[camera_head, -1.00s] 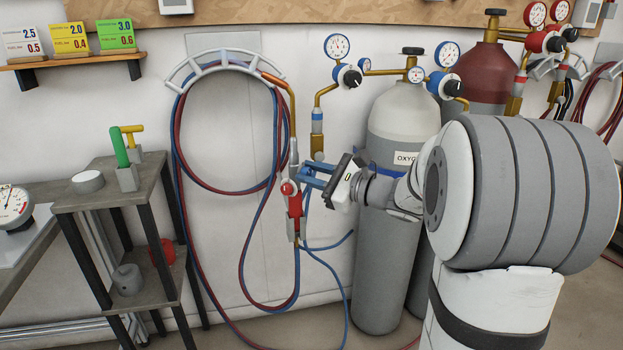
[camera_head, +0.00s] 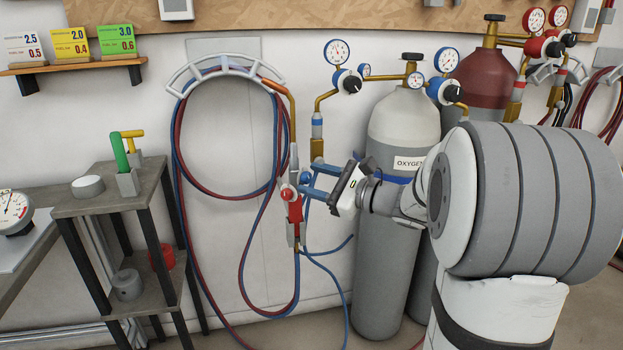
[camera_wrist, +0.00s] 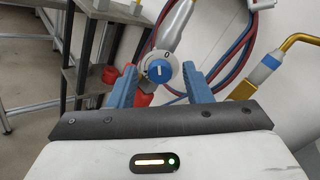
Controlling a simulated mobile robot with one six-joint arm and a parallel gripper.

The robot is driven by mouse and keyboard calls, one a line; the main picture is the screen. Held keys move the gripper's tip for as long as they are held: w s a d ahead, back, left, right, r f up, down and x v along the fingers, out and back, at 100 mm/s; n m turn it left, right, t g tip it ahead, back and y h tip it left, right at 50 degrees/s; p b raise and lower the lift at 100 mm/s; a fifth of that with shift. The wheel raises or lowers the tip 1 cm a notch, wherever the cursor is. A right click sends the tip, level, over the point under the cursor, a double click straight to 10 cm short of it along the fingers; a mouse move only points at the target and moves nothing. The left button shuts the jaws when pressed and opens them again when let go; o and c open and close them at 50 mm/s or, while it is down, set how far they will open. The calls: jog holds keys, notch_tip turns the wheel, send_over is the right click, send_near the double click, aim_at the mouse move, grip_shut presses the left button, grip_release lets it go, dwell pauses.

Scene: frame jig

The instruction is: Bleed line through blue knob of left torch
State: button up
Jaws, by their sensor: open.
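The left torch (camera_head: 294,208) hangs upright against the white wall, with a red body, a grey upper tube and a copper tip. Its blue knob (camera_wrist: 159,71), with a white pointer line, faces the wrist camera; a "0" mark shows just above it. My gripper (camera_wrist: 158,85) is open, with one blue finger on each side of the knob.
Red and blue hoses (camera_head: 182,200) hang in loops from a wall bracket (camera_head: 222,68) behind the torch. A grey oxygen cylinder (camera_head: 385,270) stands to the right, behind my arm. A small shelf stand (camera_head: 105,205) with a green-handled tool (camera_head: 119,150) stands at left.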

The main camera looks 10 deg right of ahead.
jog(key=v, duration=0.6)
jog(key=shift+s+d+p, duration=0.25)
jog(key=shift+s+p, duration=0.05)
jog(key=shift+p, duration=0.15)
